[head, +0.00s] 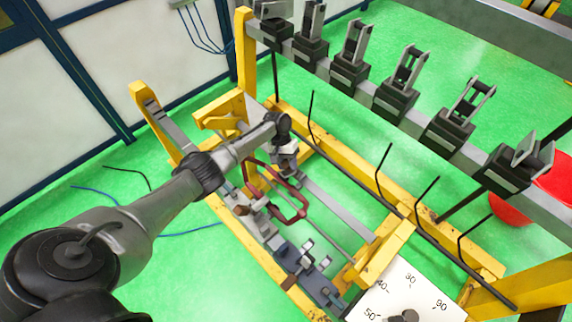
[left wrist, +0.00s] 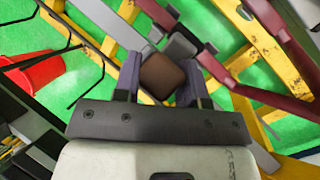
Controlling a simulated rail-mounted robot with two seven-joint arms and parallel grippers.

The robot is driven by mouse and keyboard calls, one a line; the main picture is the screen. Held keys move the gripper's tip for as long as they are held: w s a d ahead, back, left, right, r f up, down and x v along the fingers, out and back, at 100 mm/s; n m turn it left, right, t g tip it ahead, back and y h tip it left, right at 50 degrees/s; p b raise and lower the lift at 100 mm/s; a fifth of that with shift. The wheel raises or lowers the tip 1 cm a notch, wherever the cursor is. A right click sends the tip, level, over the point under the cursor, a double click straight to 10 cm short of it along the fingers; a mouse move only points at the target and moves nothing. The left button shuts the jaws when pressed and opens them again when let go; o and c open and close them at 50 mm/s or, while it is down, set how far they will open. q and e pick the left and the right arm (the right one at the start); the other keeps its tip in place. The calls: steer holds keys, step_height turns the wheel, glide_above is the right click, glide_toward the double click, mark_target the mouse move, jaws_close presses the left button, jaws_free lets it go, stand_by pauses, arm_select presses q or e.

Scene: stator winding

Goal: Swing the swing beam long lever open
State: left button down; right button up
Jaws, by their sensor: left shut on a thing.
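A dark red bent lever (head: 288,190) stands in the yellow frame, just below and left of my left gripper (head: 287,163). In the left wrist view, my left gripper (left wrist: 160,72) is shut on a brown block-like end (left wrist: 163,76), which sits between its two grey fingers. It looks like the lever's end, but the join is hidden by the gripper. Dark red bars (left wrist: 262,97) run beside it at the right of that view. My right gripper is in neither view.
Yellow beams (head: 340,165) surround the lever. Several thin black bent rods (head: 383,165) rise to its right. A grey rail with several black clamps (head: 394,97) crosses above. A white dial plate (head: 400,285) is at bottom right, and a red bucket (head: 550,190) at far right.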

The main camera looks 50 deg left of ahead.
arm_select(q)
steer(key=shift+w+d+r, duration=0.2)
steer(key=shift+w+r, duration=0.1)
steer(key=shift+w, duration=0.1)
stand_by(0.3)
steer(key=c, duration=1)
jaws_free()
steer(key=shift+w, duration=0.1)
steer(key=shift+c, duration=0.2)
steer(key=shift+o, duration=0.7)
steer(key=shift+w, duration=0.2)
steer(key=shift+o, duration=0.7)
steer(key=shift+d, duration=0.1)
steer(key=shift+s, duration=0.25)
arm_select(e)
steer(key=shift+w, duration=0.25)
arm_select(q)
steer(key=b+v, duration=0.1)
steer(key=v, duration=1.2)
steer(key=shift+a+r+b, duration=0.25)
steer(key=shift+b, duration=0.1)
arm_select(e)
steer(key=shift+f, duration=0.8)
